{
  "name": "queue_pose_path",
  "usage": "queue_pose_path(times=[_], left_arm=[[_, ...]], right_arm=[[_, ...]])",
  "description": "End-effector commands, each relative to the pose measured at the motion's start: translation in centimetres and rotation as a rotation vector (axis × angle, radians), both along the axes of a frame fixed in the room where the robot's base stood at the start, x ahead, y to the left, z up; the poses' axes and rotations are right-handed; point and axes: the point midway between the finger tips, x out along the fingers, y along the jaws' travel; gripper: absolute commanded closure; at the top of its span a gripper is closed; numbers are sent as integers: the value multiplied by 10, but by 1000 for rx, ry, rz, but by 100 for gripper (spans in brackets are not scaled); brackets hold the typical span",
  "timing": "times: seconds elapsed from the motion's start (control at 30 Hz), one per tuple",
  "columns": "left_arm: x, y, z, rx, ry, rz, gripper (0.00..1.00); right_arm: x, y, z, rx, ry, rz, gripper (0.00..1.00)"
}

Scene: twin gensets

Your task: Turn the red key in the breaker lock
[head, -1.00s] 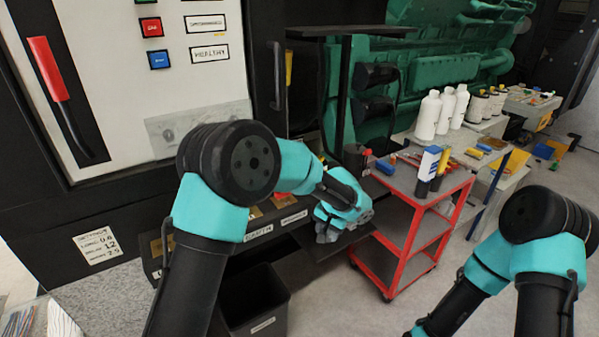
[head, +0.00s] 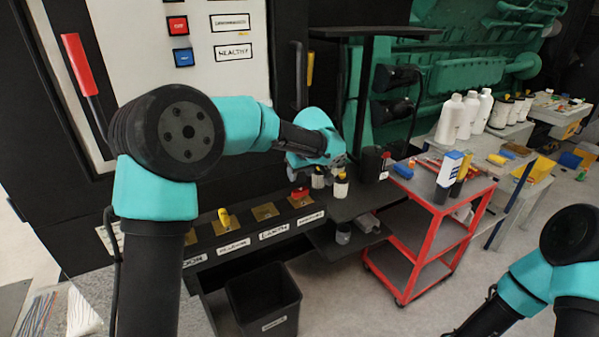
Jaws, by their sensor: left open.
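A small red piece, which looks like the red key (head: 299,193), sits on a brass plate in the row of labelled plates on the dark ledge below the cabinet. Its label (head: 311,218) is too small to read surely, so I cannot tell if this is the breaker lock. My left gripper (head: 335,162) is open, above and to the right of the red piece in the picture and apart from it. Its fingers are small and partly merge with the things behind. My right gripper is out of view; only its arm shows at the lower right.
Two small bottles (head: 341,187) stand on the black shelf under my left gripper. A yellow key (head: 224,217) sits farther left on the ledge. A black bin (head: 262,300) stands below. A red cart (head: 439,238) stands to the right. A red-handled lever (head: 78,65) is on the cabinet.

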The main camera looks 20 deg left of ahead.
Motion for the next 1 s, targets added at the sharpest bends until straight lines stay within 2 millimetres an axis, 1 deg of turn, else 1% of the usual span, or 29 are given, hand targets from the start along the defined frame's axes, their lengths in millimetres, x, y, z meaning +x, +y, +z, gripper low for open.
queue_pose_path(times=[0.17,0.37,0.57,1.0], left_arm=[[0,0,0,1,1,6,53],[0,-1,0,1,1,87,53],[1,-1,-1,0,1,278,53],[1,-1,0,0,0,817,53]], right_arm=[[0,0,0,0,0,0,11],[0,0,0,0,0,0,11],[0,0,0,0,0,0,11],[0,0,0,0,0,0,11]])
